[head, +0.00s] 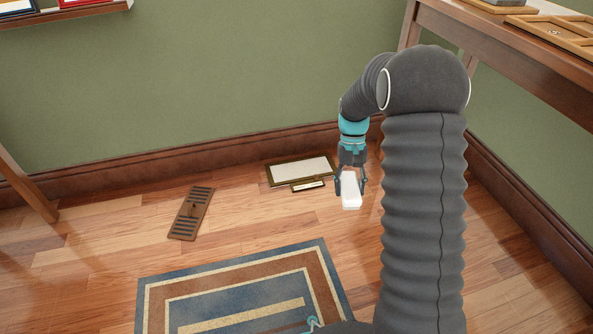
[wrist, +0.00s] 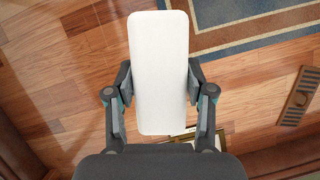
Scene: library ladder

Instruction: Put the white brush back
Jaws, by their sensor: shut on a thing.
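The white brush (head: 350,191) shows as a plain white block with rounded corners. My gripper (head: 351,182) is shut on it, one finger on each long side, and holds it above the wooden floor. In the wrist view the brush (wrist: 159,70) lies between the two fingers of my gripper (wrist: 160,84), its long side pointing away from the wrist. Its far side is hidden. In the head view a framed pale panel (head: 303,170) with a small labelled plate (head: 308,185) at its front edge lies on the floor just behind and left of the brush.
A brown slotted floor vent (head: 190,213) lies on the floor to the left. A patterned rug (head: 245,293) covers the front middle. A wooden table (head: 520,62) with trays stands at upper right. A shelf (head: 65,12) hangs at upper left. Bare floor lies between vent and panel.

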